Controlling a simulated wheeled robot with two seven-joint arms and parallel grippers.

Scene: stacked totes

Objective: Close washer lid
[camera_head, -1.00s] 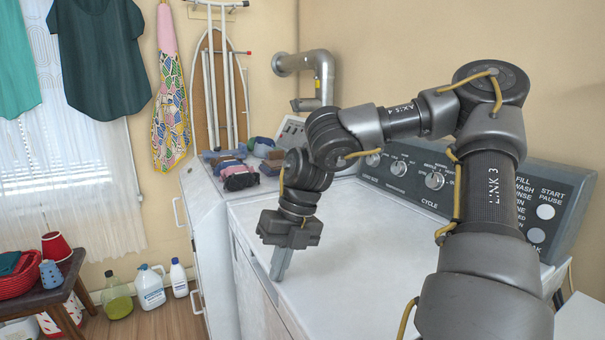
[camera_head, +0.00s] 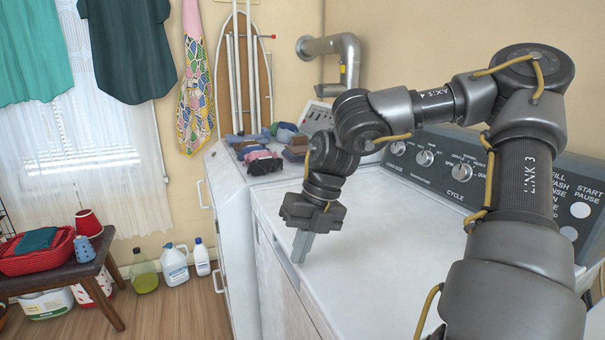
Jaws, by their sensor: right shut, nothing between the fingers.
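The washer's white lid (camera_head: 375,235) lies flat and level with the top of the machine, in the middle of the head view. The dark control panel (camera_head: 470,170) with its knobs stands behind it. My right gripper (camera_head: 302,247) is shut and empty. It points down at the lid's front left edge, and its fingertips touch or are very close to the surface; I cannot tell which. My right arm covers part of the lid and panel. My left gripper does not show.
A second white machine (camera_head: 228,215) stands to the left, with folded clothes (camera_head: 265,160) on top. A wooden bench (camera_head: 60,277) holds a red basket (camera_head: 38,255). Several bottles (camera_head: 174,265) stand on the floor. Clothes hang by the window.

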